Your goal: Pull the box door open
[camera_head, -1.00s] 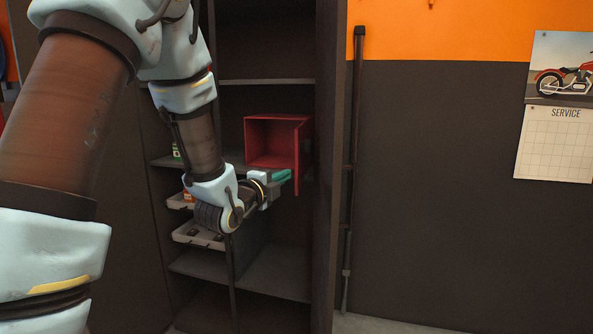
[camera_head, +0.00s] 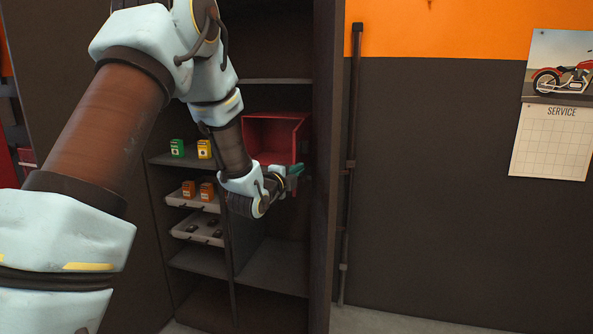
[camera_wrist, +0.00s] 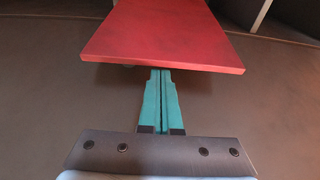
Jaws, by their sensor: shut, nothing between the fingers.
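The red box (camera_head: 268,137) sits on a shelf inside the dark cabinet, and its inside shows in the head view. Its red door (camera_head: 302,143) stands open at the box's right side, near the cabinet's right wall. My gripper (camera_head: 297,170) is at the door's lower edge, with teal fingers closed together and nothing between them. In the wrist view, the fingers (camera_wrist: 161,75) point at the near edge of a red panel, the door (camera_wrist: 165,35). Their tips meet or pass under that edge; I cannot tell if they touch it.
Green (camera_head: 177,148) and yellow (camera_head: 204,149) small boxes stand on the shelf to the left. Orange boxes (camera_head: 207,191) sit in a tray below, above another tray (camera_head: 198,231). The cabinet's right side wall (camera_head: 326,200) is close to my gripper. The lower right shelf (camera_head: 272,268) is empty.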

